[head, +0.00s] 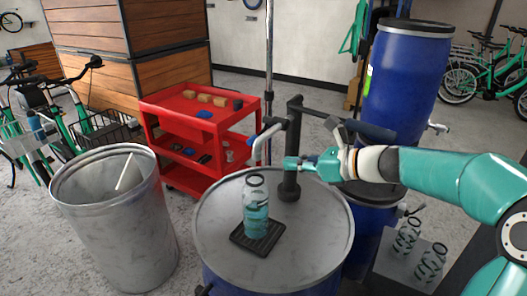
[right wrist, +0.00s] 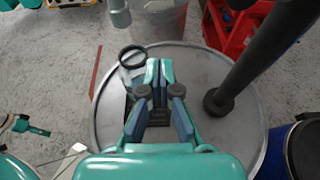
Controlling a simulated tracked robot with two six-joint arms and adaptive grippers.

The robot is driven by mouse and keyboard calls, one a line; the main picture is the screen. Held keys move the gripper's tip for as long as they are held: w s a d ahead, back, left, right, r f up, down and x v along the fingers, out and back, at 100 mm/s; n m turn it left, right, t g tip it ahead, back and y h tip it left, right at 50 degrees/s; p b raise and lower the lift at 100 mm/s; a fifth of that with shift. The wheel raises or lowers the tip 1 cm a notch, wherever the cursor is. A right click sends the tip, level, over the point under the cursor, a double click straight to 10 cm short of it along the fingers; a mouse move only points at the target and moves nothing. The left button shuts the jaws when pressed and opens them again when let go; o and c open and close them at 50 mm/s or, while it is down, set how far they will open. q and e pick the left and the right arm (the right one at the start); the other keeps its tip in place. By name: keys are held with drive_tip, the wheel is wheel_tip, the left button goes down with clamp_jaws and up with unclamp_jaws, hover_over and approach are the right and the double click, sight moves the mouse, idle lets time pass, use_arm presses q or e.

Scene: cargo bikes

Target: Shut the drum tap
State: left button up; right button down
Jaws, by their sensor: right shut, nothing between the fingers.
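A black upright pipe (head: 291,150) stands on the metal-lidded drum (head: 210,225). Below the spout a clear bottle (head: 255,212), part filled with teal liquid, stands upright on a black drip tray (head: 272,237). The bottle's dark-rimmed mouth (right wrist: 132,57) shows in the right wrist view. I cannot tell whether liquid runs. My right gripper (head: 290,163) is shut and empty, just right of the spout and below the lever; it also shows in the right wrist view (right wrist: 159,68).
A grey metal bin (head: 120,225) stands left of the drum. A red trolley (head: 195,125) is behind it. A tall blue drum (head: 405,80) stands behind my right arm. Striped bottles (head: 405,240) sit on a grey surface at lower right.

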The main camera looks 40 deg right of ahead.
drive_tip(key=w+a+p, duration=0.1)
drive_tip(key=w, duration=0.2)
drive_tip(key=w+a+p, duration=0.1)
drive_tip(key=w, duration=0.2)
drive_tip(key=w+a, duration=0.1)
drive_tip(key=w, duration=0.1)
drive_tip(key=shift+w+a+r+p, duration=0.35)
drive_tip(key=shift+w+p, duration=0.05)
drive_tip(key=r+m+p, duration=0.1)
drive_tip(key=p, duration=0.2)
drive_tip(key=shift+s+a+r, duration=0.1)
drive_tip(key=shift+a+r, duration=0.05)
drive_tip(key=shift+a, duration=0.05)
idle(0.4)
